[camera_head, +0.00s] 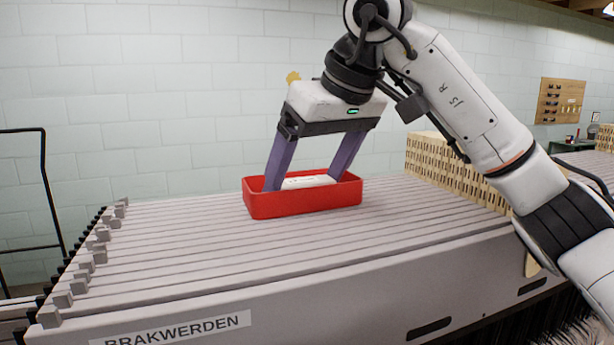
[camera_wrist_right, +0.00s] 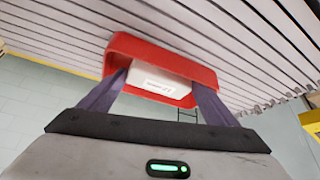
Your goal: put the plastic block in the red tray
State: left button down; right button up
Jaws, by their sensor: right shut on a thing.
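The red tray (camera_head: 303,203) sits on the grey slatted top of the machine, near the middle of the head view. The white plastic block (camera_head: 308,182) is inside the tray's walls, between the purple fingers of my right gripper (camera_head: 302,183). My right gripper points down into the tray and is shut on the block. The right wrist view shows the block (camera_wrist_right: 160,83) spanning between both fingers, with the tray (camera_wrist_right: 170,50) around it. The tray's front wall hides the block's underside, so I cannot tell if it touches the tray floor. My left gripper is not in view.
The slatted grey top (camera_head: 400,230) is clear around the tray. Upright metal ends (camera_head: 85,255) line its left side. Beige perforated stacks (camera_head: 455,168) stand at the right behind my right arm. A black rail (camera_head: 50,200) stands at the far left.

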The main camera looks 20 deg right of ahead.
jog(key=shift+f, duration=0.1)
jog(key=shift+f, duration=0.15)
jog(key=o, duration=1)
jog(key=shift+o, duration=0.2)
jog(key=shift+r, duration=0.5)
jog(key=v, duration=1.1)
jog(key=shift+s+r, duration=0.2)
jog(key=shift+s, duration=0.05)
jog(key=shift+d, duration=0.15)
